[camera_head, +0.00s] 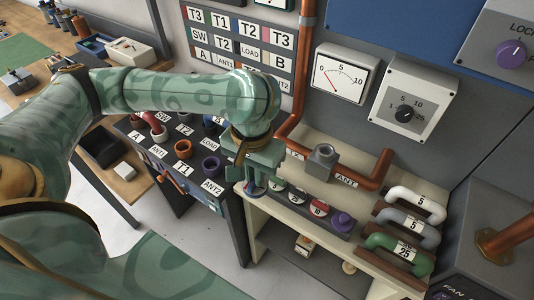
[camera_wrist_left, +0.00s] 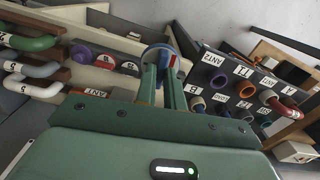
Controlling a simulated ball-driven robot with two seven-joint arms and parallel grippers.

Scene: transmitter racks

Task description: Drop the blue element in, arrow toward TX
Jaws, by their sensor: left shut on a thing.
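My left gripper (camera_head: 256,187) is shut on the blue element (camera_wrist_left: 155,51), which shows at its fingertips in the left wrist view with a white and red face. In the head view the gripper hides most of the element, and I cannot tell where its arrow points. The gripper is at the left end of the element rack, and I cannot tell whether the element is clear of it. The grey line socket (camera_head: 322,160) stands on the copper pipe to the right, between the TX label (camera_head: 294,154) and the ANT label (camera_head: 346,181). My right gripper is not in view.
The rack holds a red element (camera_head: 320,208) and a purple element (camera_head: 342,222). U-shaped pipes (camera_head: 400,250) lie at the right. A meter (camera_head: 343,78) and a dial box (camera_head: 408,105) are on the wall behind. A patch panel (camera_head: 183,150) stands to the left.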

